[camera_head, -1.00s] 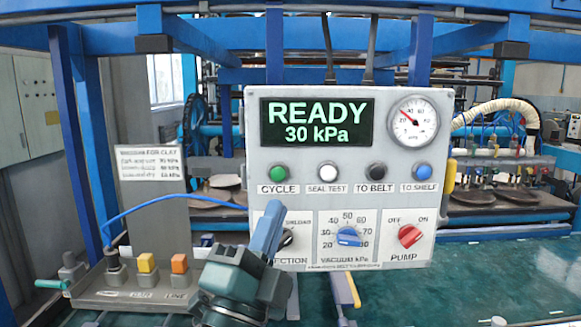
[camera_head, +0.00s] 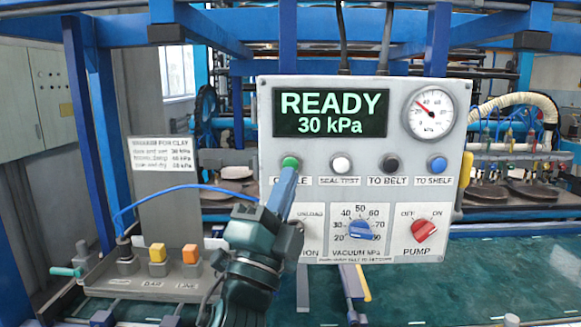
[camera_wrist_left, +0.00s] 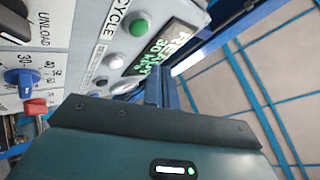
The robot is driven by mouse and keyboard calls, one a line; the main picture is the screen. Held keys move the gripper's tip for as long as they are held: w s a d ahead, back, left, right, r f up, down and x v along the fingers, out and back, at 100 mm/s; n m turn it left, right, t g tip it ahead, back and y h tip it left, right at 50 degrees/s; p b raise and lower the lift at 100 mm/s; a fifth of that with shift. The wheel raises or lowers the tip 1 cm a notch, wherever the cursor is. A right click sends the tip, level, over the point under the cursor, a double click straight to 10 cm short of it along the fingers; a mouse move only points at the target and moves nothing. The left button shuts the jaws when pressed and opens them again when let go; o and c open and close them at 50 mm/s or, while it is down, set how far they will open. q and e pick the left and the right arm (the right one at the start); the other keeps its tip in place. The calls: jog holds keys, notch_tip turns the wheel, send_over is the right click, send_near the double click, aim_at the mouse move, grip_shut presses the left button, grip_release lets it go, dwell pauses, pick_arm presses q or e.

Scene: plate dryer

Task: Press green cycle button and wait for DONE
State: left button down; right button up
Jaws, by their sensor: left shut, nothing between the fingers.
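The green CYCLE button (camera_head: 291,162) is at the upper left of the white control panel's (camera_head: 268,120) button row. The panel's screen (camera_head: 330,112) reads READY 30 kPa. My left gripper (camera_head: 289,174) is shut and empty, its blue fingers pointing up at the panel. In the head view its tip is just under the green button and covers part of the CYCLE label. In the left wrist view the green button (camera_wrist_left: 139,27) shows uncovered, above and left of the fingers (camera_wrist_left: 160,88). I cannot tell whether the tip touches the panel. My right gripper is out of view.
White, black and blue buttons (camera_head: 437,164) continue the row. Below are a blue vacuum knob (camera_head: 361,230) and a red pump knob (camera_head: 423,229). A gauge (camera_head: 430,113) is at the upper right.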

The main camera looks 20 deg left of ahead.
aim_at(298, 147)
pick_arm(q)
jog(key=shift+w+a, duration=0.25)
jog(key=shift+w, duration=0.6)
jog(key=shift+w+a, duration=0.25)
jog(key=shift+w, duration=0.6)
jog(key=shift+w, duration=0.1)
dwell(0.7)
jog(key=shift+w+a, duration=0.1)
jog(key=shift+w, duration=0.2)
jog(key=shift+w+a, duration=0.15)
jog(key=shift+w, duration=0.25)
dwell(0.7)
jog(key=shift+s, duration=0.1)
jog(key=shift+s+d, duration=0.25)
jog(key=shift+s, duration=0.5)
